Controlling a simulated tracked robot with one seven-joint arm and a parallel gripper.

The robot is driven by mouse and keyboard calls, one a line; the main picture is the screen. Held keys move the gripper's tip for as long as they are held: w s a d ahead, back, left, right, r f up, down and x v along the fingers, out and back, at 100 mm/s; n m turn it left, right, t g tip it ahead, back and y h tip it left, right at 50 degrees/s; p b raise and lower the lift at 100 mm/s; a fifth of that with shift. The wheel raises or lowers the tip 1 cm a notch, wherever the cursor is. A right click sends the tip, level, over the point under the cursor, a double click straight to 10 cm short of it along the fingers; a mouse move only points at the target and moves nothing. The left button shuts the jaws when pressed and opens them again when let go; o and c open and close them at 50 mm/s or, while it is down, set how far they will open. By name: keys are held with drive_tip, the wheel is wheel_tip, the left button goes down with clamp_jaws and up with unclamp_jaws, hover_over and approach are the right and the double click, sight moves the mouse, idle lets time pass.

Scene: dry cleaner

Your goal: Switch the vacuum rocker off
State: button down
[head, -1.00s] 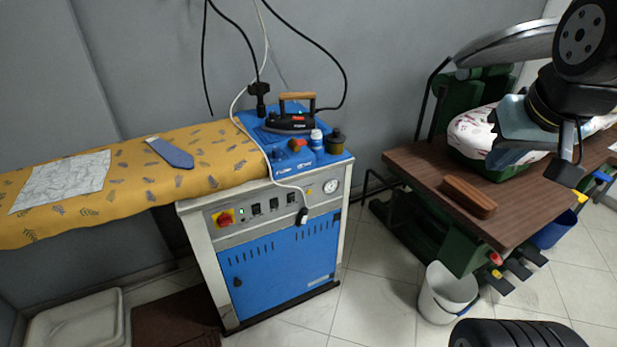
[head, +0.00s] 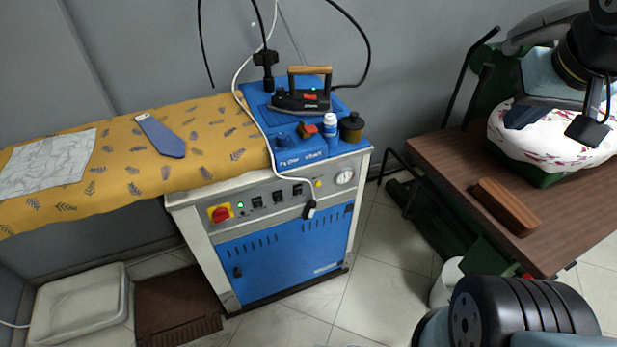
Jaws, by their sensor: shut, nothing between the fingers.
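The blue and white ironing unit (head: 290,250) stands left of centre with a slanted grey control panel on its front. Several small black switches sit in a row there: a left one (head: 257,202), a middle one (head: 278,197) and a right one (head: 297,189). Their labels and tilt are too small to read, so I cannot tell which is the vacuum rocker or how it is set. A green lamp (head: 240,205) is lit to their left. My gripper (head: 525,115) is at the upper right, shut and empty, over the pressing table and far from the panel.
A red knob on yellow (head: 220,213) and a gauge (head: 345,177) flank the switches. A white cable with a black end (head: 309,209) hangs beside the right switch. An iron (head: 300,101) stands on top. The brown table (head: 450,165) is at right; tiled floor lies between.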

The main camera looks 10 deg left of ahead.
drive_tip(key=shift+w, duration=0.1)
drive_tip(key=w+a+f+n, duration=0.4)
drive_tip(key=w+f+n, duration=0.2)
drive_tip(key=w+f, duration=0.25)
drive_tip(key=w+a+f+n, duration=0.4)
drive_tip(key=w+f+n, duration=0.25)
drive_tip(key=w, duration=0.25)
drive_tip(key=s+a+f+n+g+y, duration=0.3)
drive_tip(key=a+f+n+y, duration=0.4)
drive_tip(key=a+f, duration=1.1)
wheel_tip(320, 180, down, 2)
drive_tip(key=s+n, duration=0.1)
drive_tip(key=n, duration=0.2)
drive_tip(key=shift+a, duration=0.3)
drive_tip(key=shift+f+n, duration=0.15)
drive_tip(key=shift+n, duration=0.1)
